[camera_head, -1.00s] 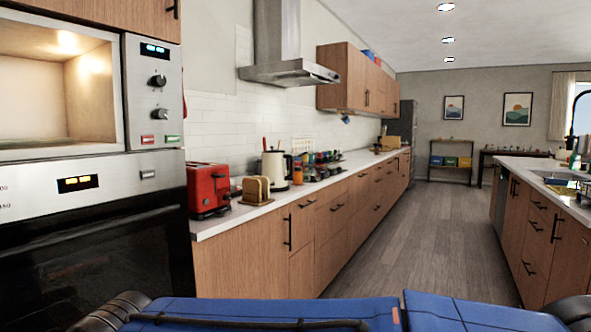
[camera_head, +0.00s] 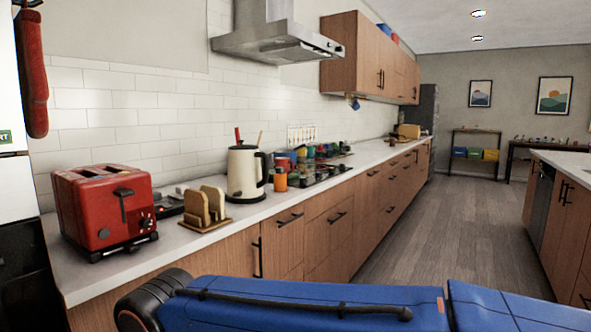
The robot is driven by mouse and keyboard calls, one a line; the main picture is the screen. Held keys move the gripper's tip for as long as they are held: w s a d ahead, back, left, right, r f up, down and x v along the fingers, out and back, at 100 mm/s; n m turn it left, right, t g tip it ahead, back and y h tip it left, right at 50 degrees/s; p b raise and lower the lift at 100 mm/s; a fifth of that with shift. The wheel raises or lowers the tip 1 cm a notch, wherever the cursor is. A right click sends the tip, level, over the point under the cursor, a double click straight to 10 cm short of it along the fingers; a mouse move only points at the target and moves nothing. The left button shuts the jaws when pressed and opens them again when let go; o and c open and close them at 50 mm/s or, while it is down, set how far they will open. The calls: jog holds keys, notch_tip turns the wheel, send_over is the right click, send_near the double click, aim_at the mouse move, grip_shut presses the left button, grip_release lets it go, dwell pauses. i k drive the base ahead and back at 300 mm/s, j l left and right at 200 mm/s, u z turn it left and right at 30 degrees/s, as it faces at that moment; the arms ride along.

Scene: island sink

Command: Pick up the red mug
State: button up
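I cannot make out a red mug for certain. A cluster of small coloured items (camera_head: 312,155), some of them reddish, stands on the far part of the left counter around the hob; they are too small to tell apart. My blue arm lies across the bottom of the picture, folded in front of me. My gripper is not in view.
The left counter (camera_head: 190,243) holds a red toaster (camera_head: 105,208), a toast rack (camera_head: 205,207), a cream kettle (camera_head: 243,173) and an orange jar (camera_head: 280,180). A range hood (camera_head: 285,40) hangs above. An island (camera_head: 560,190) stands right. The wooden floor (camera_head: 450,220) between is clear.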

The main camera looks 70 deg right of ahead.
aim_at(286, 161)
jog(key=z, duration=0.45)
jog(key=l+z, duration=0.15)
jog(key=z, duration=0.8)
jog(key=i+l+z, duration=0.1)
jog(key=z, duration=0.4)
jog(key=i+l+u, duration=0.25)
jog(key=i+l, duration=0.2)
jog(key=l, duration=0.25)
jog(key=i+l+u, duration=0.15)
jog(key=l, duration=0.2)
jog(key=i, duration=0.05)
